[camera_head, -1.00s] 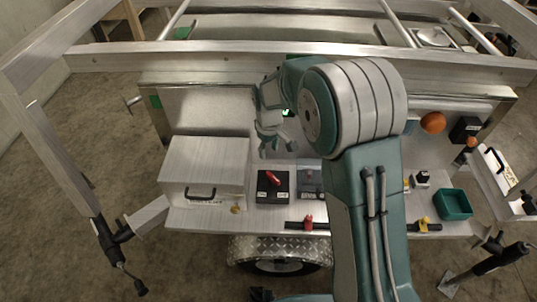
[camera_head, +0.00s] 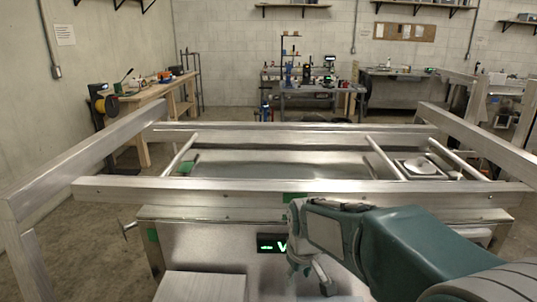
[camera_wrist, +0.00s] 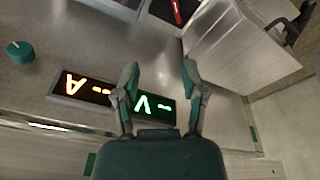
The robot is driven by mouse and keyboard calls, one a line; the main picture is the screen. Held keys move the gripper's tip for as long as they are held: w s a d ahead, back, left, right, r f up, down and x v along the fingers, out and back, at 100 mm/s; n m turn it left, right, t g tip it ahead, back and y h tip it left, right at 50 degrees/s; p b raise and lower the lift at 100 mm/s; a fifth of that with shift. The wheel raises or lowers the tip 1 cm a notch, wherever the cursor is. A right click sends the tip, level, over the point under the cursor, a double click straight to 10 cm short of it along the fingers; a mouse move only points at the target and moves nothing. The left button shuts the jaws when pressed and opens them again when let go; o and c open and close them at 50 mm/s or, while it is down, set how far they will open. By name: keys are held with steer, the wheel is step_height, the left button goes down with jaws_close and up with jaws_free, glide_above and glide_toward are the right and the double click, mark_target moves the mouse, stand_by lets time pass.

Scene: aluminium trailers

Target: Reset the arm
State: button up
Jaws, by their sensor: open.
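My gripper (camera_head: 322,278) hangs in front of the trailer's metal panel, just right of the green-lit display in the head view. In the wrist view my gripper (camera_wrist: 160,70) has its two fingers spread, with nothing between them. Beyond the fingers are a display with a green V (camera_wrist: 152,108) and one with an orange A (camera_wrist: 82,92). The green display (camera_head: 271,243) also shows in the head view. My arm reaches in from the lower right of the head view and hides part of the panel.
Aluminium rails (camera_head: 290,192) cross above the panel. A metal box (camera_wrist: 240,50) with a black handle stands to the right in the wrist view, near a red switch (camera_wrist: 177,12). A teal knob (camera_wrist: 20,51) is at left. Workbenches (camera_head: 310,90) stand far behind.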

steer(key=s+d+r+m+t, duration=0.1)
steer(key=s+d+r+m, duration=0.1)
steer(key=s, duration=0.8)
steer(key=s+d+r+m+t, duration=0.2)
steer(key=s+d+r, duration=0.3)
steer(key=s, duration=0.5)
steer(key=shift+d+r+m+t, duration=0.3)
steer(key=shift+d+m, duration=0.5)
steer(key=shift+w, duration=0.1)
steer(key=shift+c, duration=0.4)
